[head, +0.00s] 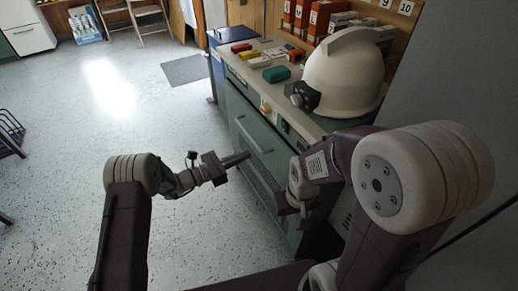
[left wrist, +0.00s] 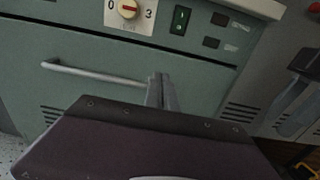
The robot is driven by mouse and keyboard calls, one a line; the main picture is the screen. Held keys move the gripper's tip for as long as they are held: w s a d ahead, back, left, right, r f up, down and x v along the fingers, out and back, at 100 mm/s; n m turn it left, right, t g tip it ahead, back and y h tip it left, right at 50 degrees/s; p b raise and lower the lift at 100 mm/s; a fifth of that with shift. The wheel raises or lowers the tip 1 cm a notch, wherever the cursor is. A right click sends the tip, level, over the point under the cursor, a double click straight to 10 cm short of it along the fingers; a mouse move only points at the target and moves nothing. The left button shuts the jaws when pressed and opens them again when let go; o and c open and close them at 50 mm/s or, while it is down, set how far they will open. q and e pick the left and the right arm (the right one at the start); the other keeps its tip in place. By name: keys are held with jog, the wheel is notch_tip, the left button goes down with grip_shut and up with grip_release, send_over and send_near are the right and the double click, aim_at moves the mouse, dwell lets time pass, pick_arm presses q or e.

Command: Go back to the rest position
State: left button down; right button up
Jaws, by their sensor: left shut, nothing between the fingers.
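My left gripper (head: 238,160) reaches in from the left over the floor, in front of the green cabinet (head: 240,98). Its fingers are together with nothing between them. In the left wrist view its closed fingers (left wrist: 162,92) show before the cabinet front, and a dark part of my own body fills the foreground. My right gripper (head: 286,206) hangs low beside the cabinet at the right; its fingertips are partly hidden and I cannot tell whether they are apart.
The cabinet has a bar handle (left wrist: 95,73) and a dial (left wrist: 128,9). A dark mat (head: 186,69) lies on the floor. The floor at left is mostly clear.

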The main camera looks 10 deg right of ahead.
pick_arm(q)
jog(key=v, duration=0.3)
jog(key=shift+s+a+f, duration=0.1)
jog(key=shift+s+a, duration=0.05)
jog(key=shift+a, duration=0.2)
